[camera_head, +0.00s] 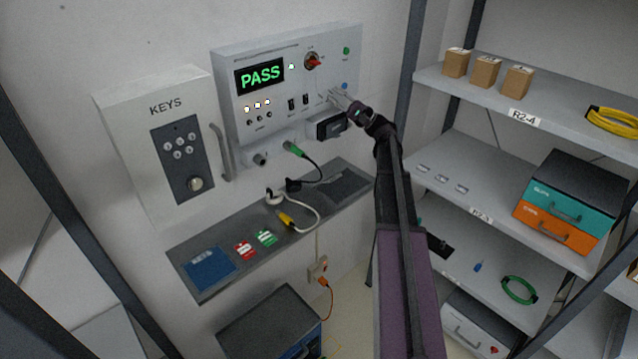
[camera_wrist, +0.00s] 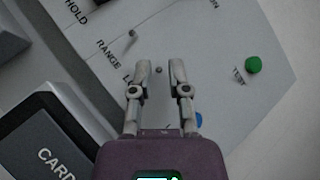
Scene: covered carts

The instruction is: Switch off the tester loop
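The tester (camera_head: 225,60) is a grey wall box with a display (camera_head: 260,75) reading PASS in green. It has a red selector knob (camera_head: 313,62), a green button (camera_head: 346,50) and a blue button (camera_head: 345,86). My gripper (camera_head: 336,97) is at the panel's lower right. In the wrist view my gripper (camera_wrist: 159,82) is open, its two fingers apart. A small metal lever (camera_wrist: 158,70) shows between the fingertips, beside a label starting "LO", partly hidden by the left finger. Another small lever (camera_wrist: 132,36) stands near the label RANGE. I cannot tell whether a finger touches the lever.
A dark CARD slot unit (camera_wrist: 45,140) juts out close to my gripper. A green-ended plug (camera_head: 292,148) with a black cable sits below the tester. A KEYS box (camera_head: 165,108) hangs left. A shelf (camera_head: 235,240) lies below; racks (camera_head: 475,100) stand right.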

